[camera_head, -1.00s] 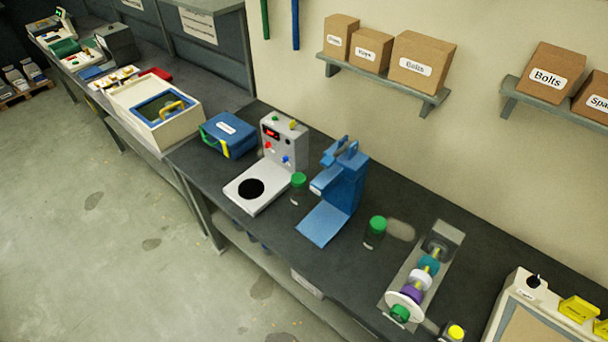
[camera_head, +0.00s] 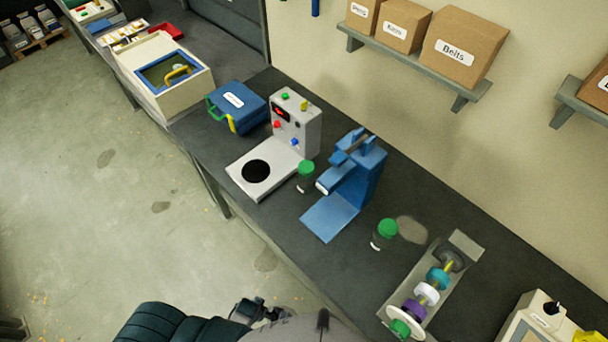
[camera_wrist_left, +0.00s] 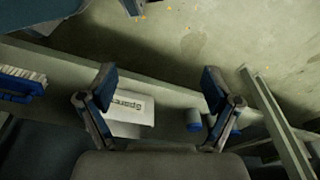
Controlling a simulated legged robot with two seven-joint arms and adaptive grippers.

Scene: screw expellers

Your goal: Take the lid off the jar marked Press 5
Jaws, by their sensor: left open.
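Two dark jars with green lids stand on the bench. One jar (camera_head: 305,182) is between the grey instrument and the blue press-like stand, its green lid (camera_head: 306,167) on. The other jar (camera_head: 382,242) stands right of the blue stand, its green lid (camera_head: 388,228) on. Their small pale labels are too small to read, so I cannot tell which is marked Press 5. My left gripper (camera_wrist_left: 158,80) is open and empty in the left wrist view, with no jar between its fingers. Dark parts of my own arm show at the bottom of the head view. My right gripper is not in view.
The blue stand (camera_head: 345,190) and grey instrument (camera_head: 297,125) rise beside the jars. A rack of coloured discs (camera_head: 462,245) stands to the right. The left wrist view shows a white box labelled Spares (camera_wrist_left: 128,112) and a blue cylinder (camera_wrist_left: 194,121). Bare bench lies left of the rack.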

